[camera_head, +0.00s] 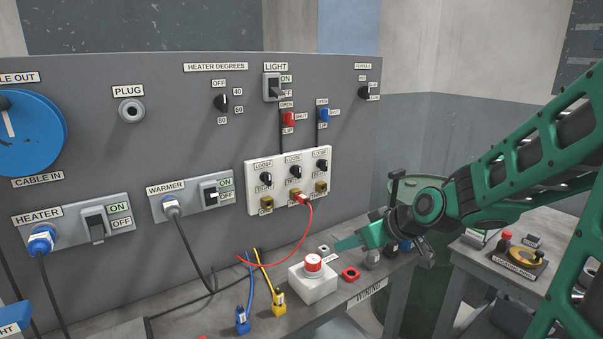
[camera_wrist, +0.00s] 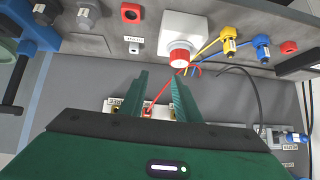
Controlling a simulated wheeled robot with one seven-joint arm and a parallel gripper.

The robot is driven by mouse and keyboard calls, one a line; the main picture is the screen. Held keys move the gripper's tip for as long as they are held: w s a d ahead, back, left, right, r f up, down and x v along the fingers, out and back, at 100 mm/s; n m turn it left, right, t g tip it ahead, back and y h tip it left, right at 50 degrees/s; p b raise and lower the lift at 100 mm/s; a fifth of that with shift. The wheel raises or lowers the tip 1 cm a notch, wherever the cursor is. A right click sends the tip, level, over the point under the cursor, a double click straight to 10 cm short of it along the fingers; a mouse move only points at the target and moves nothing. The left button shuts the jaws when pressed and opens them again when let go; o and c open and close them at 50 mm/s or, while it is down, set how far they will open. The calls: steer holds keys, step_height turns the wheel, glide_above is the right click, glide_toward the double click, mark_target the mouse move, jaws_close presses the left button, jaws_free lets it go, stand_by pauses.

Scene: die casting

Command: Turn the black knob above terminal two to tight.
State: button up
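The white terminal panel (camera_head: 281,196) is on the grey wall board, with three black knobs marked LOOSE above and TIGHT below. The middle black knob (camera_head: 294,172) is above terminal two, where a red plug (camera_head: 302,197) sits with its red cable hanging down. The knob's exact pointer angle is too small to tell. My gripper (camera_head: 345,243) is to the right of and below the panel, apart from it. In the wrist view my gripper (camera_wrist: 158,82) has its two green fingers apart and empty. The red plug (camera_wrist: 147,112) shows between them, farther off; the knob is hidden there.
A white box with a red button (camera_head: 313,264) stands on the bench below the panel. Blue plug (camera_head: 242,318) and yellow plug (camera_head: 279,303) lie left of it.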

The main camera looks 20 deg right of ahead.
steer(key=w+a+r+n+t+y, duration=0.1)
steer(key=w+a+r+t+y, duration=0.1)
steer(key=w+a+r+t, duration=0.3)
steer(key=m+t, duration=0.1)
steer(key=t, duration=0.2)
glide_toward(300, 169)
steer(key=x, duration=0.9)
steer(key=shift+c, duration=0.3)
steer(key=c, duration=0.7)
